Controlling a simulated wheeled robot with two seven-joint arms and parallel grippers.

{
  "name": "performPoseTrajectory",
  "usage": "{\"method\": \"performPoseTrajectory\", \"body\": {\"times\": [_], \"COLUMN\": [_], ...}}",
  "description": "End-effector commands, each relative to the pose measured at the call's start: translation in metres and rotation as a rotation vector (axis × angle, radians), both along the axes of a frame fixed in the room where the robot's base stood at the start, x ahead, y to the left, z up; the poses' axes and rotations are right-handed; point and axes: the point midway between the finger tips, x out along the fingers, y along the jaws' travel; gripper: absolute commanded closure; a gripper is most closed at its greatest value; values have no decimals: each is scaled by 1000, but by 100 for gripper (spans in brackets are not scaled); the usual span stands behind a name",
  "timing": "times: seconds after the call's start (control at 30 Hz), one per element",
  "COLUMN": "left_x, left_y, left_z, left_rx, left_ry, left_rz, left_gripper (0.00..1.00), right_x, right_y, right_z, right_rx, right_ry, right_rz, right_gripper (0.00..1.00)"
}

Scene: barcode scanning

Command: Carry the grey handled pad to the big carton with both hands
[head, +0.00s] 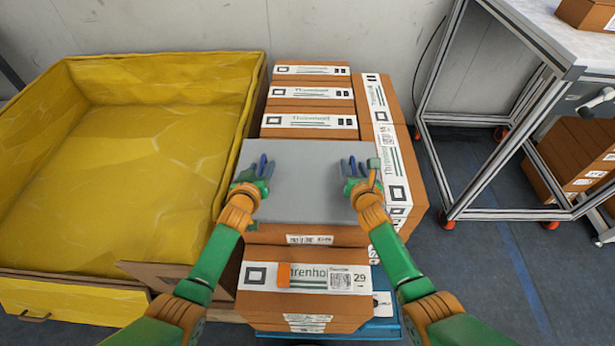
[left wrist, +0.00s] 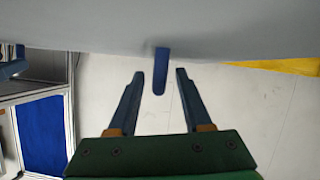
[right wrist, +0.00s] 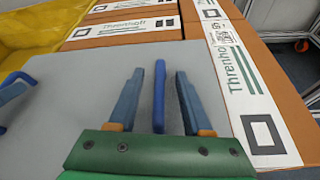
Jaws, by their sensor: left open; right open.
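The grey pad (head: 308,185) lies flat on top of the stacked cartons, with a blue handle near each side. My left gripper (head: 257,167) is open over the pad's left side; in the left wrist view the left blue handle (left wrist: 160,72) stands between its spread fingers, with gaps.
Brown labelled cartons (head: 310,92) surround the pad behind and at right, with one in front (head: 305,278), on a blue base (head: 385,328). A metal-framed table (head: 570,40) stands at the right. Floor is clear between it and the stack.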

Motion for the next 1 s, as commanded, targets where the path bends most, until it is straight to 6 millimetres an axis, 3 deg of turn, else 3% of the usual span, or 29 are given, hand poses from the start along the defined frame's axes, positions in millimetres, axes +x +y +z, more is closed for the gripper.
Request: {"method": "performPoseTrajectory", "body": {"times": [0.27,0.47,1.0], "left_x": [2,2,1], "left_y": [0,0,0], "left_z": [0,0,-1], "left_rx": [0,0,0], "left_ry": [-1,0,0], "left_rz": [-1,-1,0], "left_gripper": [50,99,100], "right_x": [1,1,1], "right_y": [0,0,0], "right_z": [-1,-1,-1], "right_rx": [-1,0,0], "right_ry": [0,1,1], "right_rz": [1,1,1], "right_gripper": [50,99,100]}}
